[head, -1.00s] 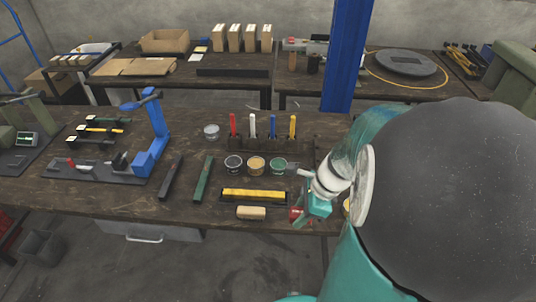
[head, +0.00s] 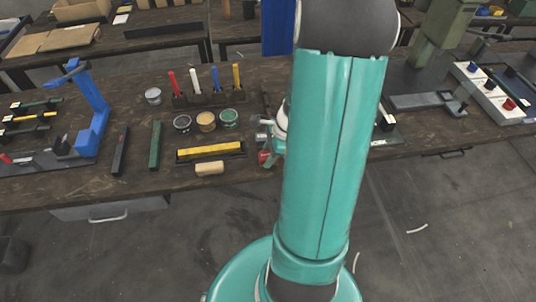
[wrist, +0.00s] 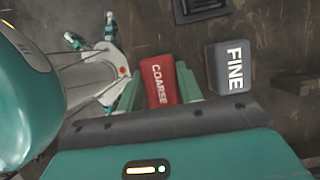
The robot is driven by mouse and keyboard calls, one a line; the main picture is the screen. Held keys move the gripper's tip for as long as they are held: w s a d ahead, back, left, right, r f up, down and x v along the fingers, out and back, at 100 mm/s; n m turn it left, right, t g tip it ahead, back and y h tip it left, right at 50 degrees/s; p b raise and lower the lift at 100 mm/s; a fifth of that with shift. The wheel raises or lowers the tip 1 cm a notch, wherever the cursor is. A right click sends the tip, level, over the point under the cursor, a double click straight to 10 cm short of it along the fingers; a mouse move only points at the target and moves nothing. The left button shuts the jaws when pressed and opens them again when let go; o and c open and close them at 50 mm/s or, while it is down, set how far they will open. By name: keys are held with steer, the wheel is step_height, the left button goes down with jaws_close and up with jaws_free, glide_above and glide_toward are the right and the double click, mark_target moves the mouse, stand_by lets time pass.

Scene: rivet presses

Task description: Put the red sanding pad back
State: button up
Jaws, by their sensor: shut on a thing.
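The red sanding pad, marked COARSE (wrist: 158,82), is between the two green fingers of my gripper (wrist: 160,88) in the wrist view. My gripper is shut on it. A grey block marked FINE (wrist: 230,68) sits just right of the fingers, apart from the pad. In the head view a small red part of the pad (head: 264,157) shows at my gripper (head: 268,148), right of the yellow bar. My arm hides most of the gripper and the bench behind it there.
A yellow bar (head: 208,149) lies in a black tray, with a tan block (head: 209,168) before it. Open tins (head: 206,121) and a rack of coloured handles (head: 207,99) stand behind. A blue press (head: 90,115) is left. In the wrist view a dark square tray (wrist: 202,14) lies beyond.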

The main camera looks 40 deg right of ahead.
steer(key=shift+f, duration=0.25)
steer(key=o, duration=1)
steer(key=shift+c, duration=0.2)
steer(key=v, duration=1.2)
steer(key=a+r+n+t+h, duration=0.1)
steer(key=a+r+n, duration=0.4)
steer(key=a+n, duration=0.3)
steer(key=s+a+r+n+t+h, duration=0.1)
steer(key=a+r+n, duration=0.4)
steer(key=a+n, duration=0.3)
steer(key=s+a+r+n+t+h, duration=0.1)
steer(key=a+r+n, duration=0.5)
steer(key=a+n, duration=0.2)
steer(key=a, duration=0.2)
steer(key=shift+a+n+h, duration=0.3)
steer(key=shift+n, duration=0.1)
steer(key=shift+s+r, duration=0.1)
